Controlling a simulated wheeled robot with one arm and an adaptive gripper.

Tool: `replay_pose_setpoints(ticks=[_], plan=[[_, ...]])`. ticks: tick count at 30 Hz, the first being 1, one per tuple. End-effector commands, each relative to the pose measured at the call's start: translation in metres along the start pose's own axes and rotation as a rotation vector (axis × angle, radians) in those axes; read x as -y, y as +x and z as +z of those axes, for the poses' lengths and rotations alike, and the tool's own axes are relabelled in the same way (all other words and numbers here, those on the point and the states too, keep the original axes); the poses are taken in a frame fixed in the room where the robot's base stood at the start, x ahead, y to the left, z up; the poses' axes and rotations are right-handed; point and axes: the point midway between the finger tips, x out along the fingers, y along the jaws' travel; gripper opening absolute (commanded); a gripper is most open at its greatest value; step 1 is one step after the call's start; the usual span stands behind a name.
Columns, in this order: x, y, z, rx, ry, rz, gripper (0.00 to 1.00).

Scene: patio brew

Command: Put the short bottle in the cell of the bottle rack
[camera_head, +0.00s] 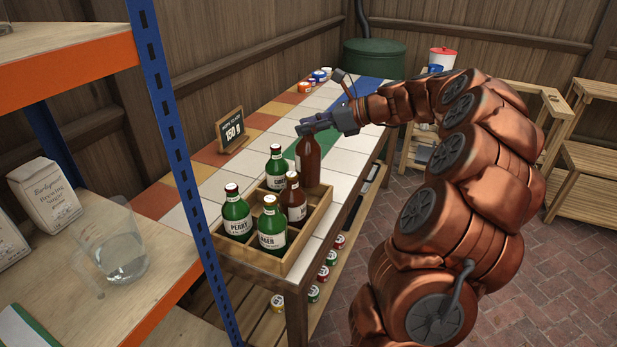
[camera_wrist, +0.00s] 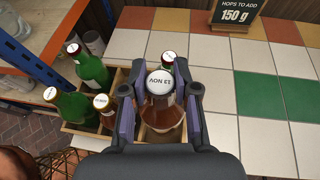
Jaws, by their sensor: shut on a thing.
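My gripper (camera_head: 318,124) is shut on the neck of a brown bottle (camera_head: 308,162) and holds it upright. The wrist view shows its pale cap marked "13 NOV" (camera_wrist: 160,82) between the fingers (camera_wrist: 160,100). The wooden bottle rack (camera_head: 308,240) stands at the near end of the tiled table. It holds green bottles, including PERRY (camera_head: 236,212) and LAGER (camera_head: 271,228), and a smaller brown bottle (camera_head: 293,202). The held bottle is at the rack's far right end. I cannot tell whether its base is inside a cell or above it.
A green bottle (camera_head: 276,168) stands close to the left of the held bottle. A "150 g" sign (camera_head: 230,131) is farther left on the table. Small cans (camera_head: 307,86) stand at the far end. A blue-posted shelf (camera_head: 170,115) rises at the left. Tiles between are clear.

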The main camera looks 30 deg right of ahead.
Motion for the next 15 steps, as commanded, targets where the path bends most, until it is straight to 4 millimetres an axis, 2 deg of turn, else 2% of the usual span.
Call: replay_pose_setpoints(ticks=[6,15], plan=[[0.001,0.013,-0.031,0.000,0.002,-0.003,0.00],[0.000,0.020,-0.049,0.001,0.001,0.000,0.00]])
